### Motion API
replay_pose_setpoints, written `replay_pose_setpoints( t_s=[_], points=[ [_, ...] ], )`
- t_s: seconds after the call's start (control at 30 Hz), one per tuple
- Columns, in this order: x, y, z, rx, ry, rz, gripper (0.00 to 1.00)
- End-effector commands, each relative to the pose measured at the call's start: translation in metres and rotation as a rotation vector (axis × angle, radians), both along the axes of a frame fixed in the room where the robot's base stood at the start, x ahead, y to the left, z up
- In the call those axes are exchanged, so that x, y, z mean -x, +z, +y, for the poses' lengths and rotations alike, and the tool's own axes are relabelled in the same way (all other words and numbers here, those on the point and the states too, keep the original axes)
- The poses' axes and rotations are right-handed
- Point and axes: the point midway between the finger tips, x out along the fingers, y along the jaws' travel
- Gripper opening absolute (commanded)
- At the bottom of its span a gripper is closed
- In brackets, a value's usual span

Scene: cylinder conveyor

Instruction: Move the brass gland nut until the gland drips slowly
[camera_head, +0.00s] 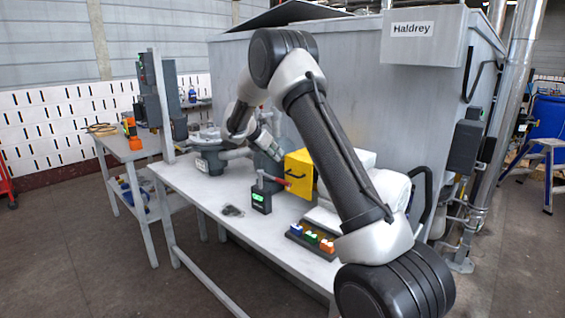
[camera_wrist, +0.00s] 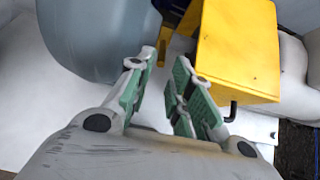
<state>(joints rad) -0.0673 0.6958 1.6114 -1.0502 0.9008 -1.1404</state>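I cannot make out the brass gland nut or any drip in either view. My gripper (camera_head: 272,148) is over the bench beside a grey rounded pump-like body (camera_head: 268,165) and a yellow box-shaped cover (camera_head: 298,165). In the wrist view my gripper (camera_wrist: 164,62) has its two green-padded fingers apart, with nothing visible between them. The grey body (camera_wrist: 95,30) is at upper left there, and the yellow cover (camera_wrist: 235,48) is at upper right, beside the right finger. A narrow yellow-brown strip (camera_wrist: 163,48) shows just beyond the fingertips; I cannot tell what it is.
A dark device with a green display (camera_head: 261,200) stands on the bench (camera_head: 195,187). A tray (camera_head: 297,237) of coloured blocks sits nearer. A small dark item (camera_head: 232,211) lies left of the device. A large grey tank (camera_head: 350,100) stands behind. The bench's front left is clear.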

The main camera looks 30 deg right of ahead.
Motion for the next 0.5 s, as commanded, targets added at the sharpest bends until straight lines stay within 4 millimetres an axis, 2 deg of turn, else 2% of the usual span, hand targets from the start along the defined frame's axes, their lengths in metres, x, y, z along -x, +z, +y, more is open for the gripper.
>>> replay_pose_setpoints(
  t_s=[0.3,0.5],
  points=[
    [-0.011,-0.037,-0.035,-0.002,-0.004,0.001,0.21],
    [-0.015,-0.047,-0.045,-0.002,-0.005,-0.002,0.21]
  ],
)
